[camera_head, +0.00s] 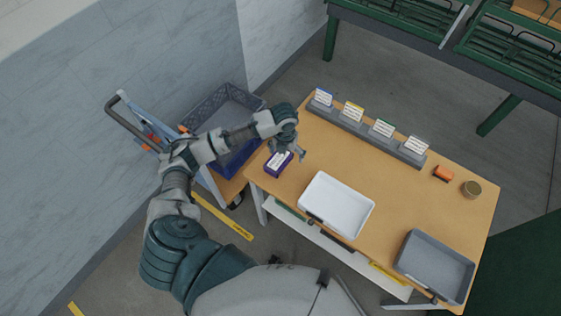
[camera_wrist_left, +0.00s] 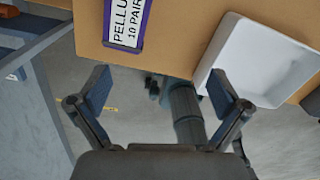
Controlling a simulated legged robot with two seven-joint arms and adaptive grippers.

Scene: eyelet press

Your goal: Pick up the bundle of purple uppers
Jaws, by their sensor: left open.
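The bundle of purple uppers (camera_head: 278,162) lies on the left end of the wooden table, with a white label on top. In the left wrist view the bundle (camera_wrist_left: 126,22) shows at the top edge, partly cut off, its label reading "PELLU" and "10 PAIR". My left gripper (camera_head: 301,154) is just right of the bundle and seems to be above the table. In the left wrist view the left gripper (camera_wrist_left: 164,88) has its two fingers wide apart with nothing between them. My right gripper is not in view.
A white tray (camera_head: 338,204) lies right of the bundle, and a grey tray (camera_head: 435,267) is at the right end. A row of label cards in a grey holder (camera_head: 368,132) lines the back edge. A blue crate (camera_head: 222,112) on a cart stands left of the table.

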